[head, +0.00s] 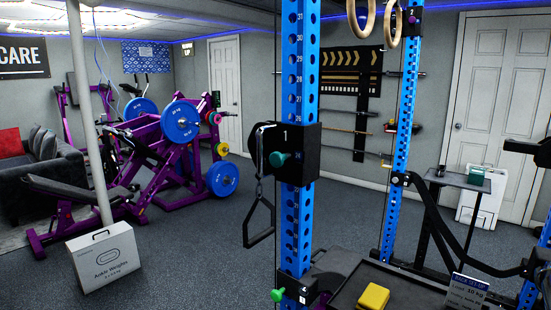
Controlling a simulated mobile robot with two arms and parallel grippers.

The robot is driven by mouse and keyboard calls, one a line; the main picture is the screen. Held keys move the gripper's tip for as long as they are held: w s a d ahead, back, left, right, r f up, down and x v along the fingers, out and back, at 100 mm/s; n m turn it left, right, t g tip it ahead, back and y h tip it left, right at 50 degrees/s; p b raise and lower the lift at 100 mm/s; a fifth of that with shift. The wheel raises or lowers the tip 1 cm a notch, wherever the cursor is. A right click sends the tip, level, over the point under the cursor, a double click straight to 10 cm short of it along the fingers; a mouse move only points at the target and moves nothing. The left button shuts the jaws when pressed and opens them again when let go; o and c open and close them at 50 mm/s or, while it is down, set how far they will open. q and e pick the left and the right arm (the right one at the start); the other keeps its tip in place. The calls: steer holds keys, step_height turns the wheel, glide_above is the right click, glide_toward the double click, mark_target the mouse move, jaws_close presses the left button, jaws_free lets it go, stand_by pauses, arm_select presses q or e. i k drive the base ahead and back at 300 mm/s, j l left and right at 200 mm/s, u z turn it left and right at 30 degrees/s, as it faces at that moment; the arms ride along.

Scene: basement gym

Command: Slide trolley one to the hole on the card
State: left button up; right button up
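Trolley one (300,143) is a black block marked 1 on the near blue upright (292,75). A teal knob (281,159) sits on its front. It covers some of the upright's holes; numbers around 28 to 31 show above it. A black pulley (259,146) is at its left side, with a stirrup handle (260,222) hanging below on a chain. The card (467,290) stands at the lower right; a load of 30 kg seems readable, but its smaller lines are too small to read surely. Neither of my grippers is in view.
A block marked 4 (303,292) with a green knob sits low on the same upright. Another trolley (413,19) is high on the far upright. A yellow block (373,296) lies on a dark platform. An ankle-weights box (105,260) stands left; floor between is clear.

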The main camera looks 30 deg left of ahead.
mark_target(266, 138)
steer(key=i+j, duration=0.1)
steer(key=j, duration=0.3)
steer(key=i+j+u, duration=0.1)
steer(key=j, duration=0.3)
steer(key=i+j, duration=0.1)
steer(key=j, duration=0.3)
steer(key=i+j+u, duration=0.15)
steer(key=j, duration=0.25)
steer(key=k, duration=0.05)
